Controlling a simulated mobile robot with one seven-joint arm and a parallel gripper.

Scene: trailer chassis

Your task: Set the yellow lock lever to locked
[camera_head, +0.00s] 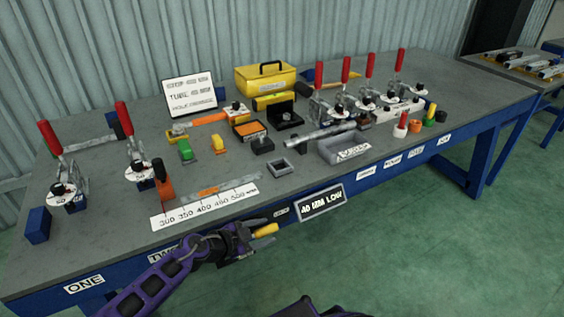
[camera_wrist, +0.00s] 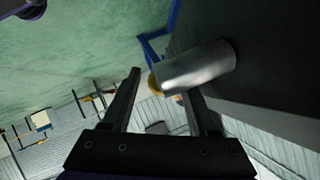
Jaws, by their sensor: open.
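A yellow handle (camera_head: 265,230), which looks like the lock lever, sticks out at the front edge of the bench, beside the tips of my gripper (camera_head: 250,243). In the wrist view a yellow end (camera_wrist: 153,83) shows between the open fingers of my gripper (camera_wrist: 162,82), partly hidden by a silver cylinder (camera_wrist: 200,68). The cylinder stands out from a dark face and overlaps the right finger tip. My gripper is open, and I cannot tell whether a finger touches the handle. The lever's pivot and any lock marking are hidden or too small to read.
The grey bench (camera_head: 90,235) holds several red-handled clamps (camera_head: 138,155), a ruler strip (camera_head: 205,203), a grey tray (camera_head: 343,148) and a yellow toolbox (camera_head: 264,78). A sign (camera_head: 321,203) hangs on the front edge, right of my gripper. The green floor in front is clear.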

